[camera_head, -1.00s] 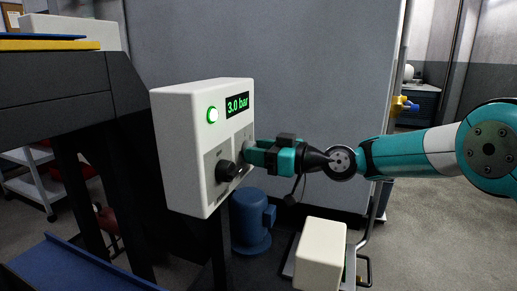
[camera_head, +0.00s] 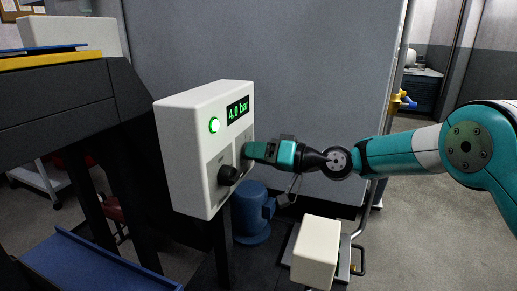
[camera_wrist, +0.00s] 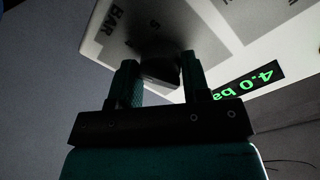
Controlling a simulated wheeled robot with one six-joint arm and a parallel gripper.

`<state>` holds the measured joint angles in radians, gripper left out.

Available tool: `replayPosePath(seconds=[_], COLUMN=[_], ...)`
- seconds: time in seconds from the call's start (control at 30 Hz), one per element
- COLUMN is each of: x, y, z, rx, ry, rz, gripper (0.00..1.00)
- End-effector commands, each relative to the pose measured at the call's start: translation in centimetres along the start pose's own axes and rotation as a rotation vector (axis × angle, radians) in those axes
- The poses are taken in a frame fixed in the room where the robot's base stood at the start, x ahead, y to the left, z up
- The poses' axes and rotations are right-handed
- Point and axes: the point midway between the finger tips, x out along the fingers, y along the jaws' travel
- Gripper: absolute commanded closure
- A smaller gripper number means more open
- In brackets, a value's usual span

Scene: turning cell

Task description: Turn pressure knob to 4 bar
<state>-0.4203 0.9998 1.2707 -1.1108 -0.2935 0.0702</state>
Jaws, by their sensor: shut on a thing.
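The white control box (camera_head: 185,135) has a lit display (camera_head: 238,110) reading 4.0 bar. The same display shows upside down in the wrist view (camera_wrist: 248,85). My gripper (camera_head: 248,153) reaches the box's front face from the right, below the display. In the wrist view its two fingers (camera_wrist: 160,78) are shut on the dark pressure knob (camera_wrist: 158,62), one on each side. A "BAR" label (camera_wrist: 115,20) is printed near the knob. In the head view my gripper hides this knob.
A green lit button (camera_head: 214,125) is left of the display. A second black knob (camera_head: 229,175) sits lower left of my gripper, close to it. A blue motor-like unit (camera_head: 252,215) and a cream block (camera_head: 316,250) stand below. A dark machine frame (camera_head: 60,105) is at left.

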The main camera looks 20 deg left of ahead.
Motion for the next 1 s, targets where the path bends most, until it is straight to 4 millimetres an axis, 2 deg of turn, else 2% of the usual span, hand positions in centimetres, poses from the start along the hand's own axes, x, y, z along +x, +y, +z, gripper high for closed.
replayPosePath(seconds=[0.57, 0.6, 0.7, 1.0], x=[-0.04, -0.04, -0.03, -0.13], y=[0.00, 0.00, 0.00, 0.01], z=[-0.05, -0.06, -0.05, -0.03], rx=[0.035, 0.034, 0.034, 0.034], ry=[-0.002, -0.002, -0.002, -0.002], rz=[-0.001, 0.000, -0.001, 0.000], gripper=[0.80, 0.55, 0.32, 0.32])
